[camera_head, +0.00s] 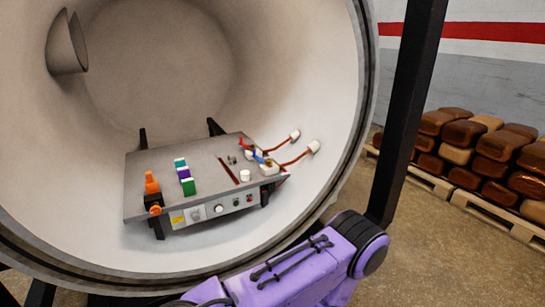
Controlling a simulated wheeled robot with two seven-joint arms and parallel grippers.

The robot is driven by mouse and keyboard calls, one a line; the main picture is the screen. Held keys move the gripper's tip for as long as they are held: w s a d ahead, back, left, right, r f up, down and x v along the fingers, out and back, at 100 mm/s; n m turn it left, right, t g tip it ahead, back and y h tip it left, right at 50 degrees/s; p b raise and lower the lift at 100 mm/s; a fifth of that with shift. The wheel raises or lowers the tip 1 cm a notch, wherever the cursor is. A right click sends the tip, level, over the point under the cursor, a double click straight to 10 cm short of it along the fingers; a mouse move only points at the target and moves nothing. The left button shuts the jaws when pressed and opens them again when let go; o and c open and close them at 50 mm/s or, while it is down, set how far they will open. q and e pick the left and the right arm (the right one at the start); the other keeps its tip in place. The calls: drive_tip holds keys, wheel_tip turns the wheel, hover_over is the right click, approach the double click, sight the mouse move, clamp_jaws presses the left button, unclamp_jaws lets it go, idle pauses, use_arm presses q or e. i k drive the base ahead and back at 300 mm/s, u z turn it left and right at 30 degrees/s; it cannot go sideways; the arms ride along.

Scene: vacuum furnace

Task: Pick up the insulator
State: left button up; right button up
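A grey panel (145,196) stands on short black legs inside the round furnace chamber. Several small parts sit on it. A white cylinder (245,176) stands near its right front edge, and a white block (268,168) is beside it. Two more white cylindrical pieces, an upper one (295,135) and a lower one (313,147), are at the chamber's right wall, with reddish-brown leads running to the panel. I cannot tell which white piece is the insulator. Neither gripper's fingers are in view. A purple arm link of mine crosses the bottom, below the chamber rim.
The chamber rim (367,90) surrounds the opening. A black post (407,110) rises at right. Stacked brown bundles (500,150) on pallets (500,215) stand beyond it.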

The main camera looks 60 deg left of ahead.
sight(230, 158)
drive_tip(key=i, duration=0.85)
drive_tip(key=u, duration=1.05)
drive_tip(key=i, duration=0.65)
drive_tip(key=u, duration=0.8)
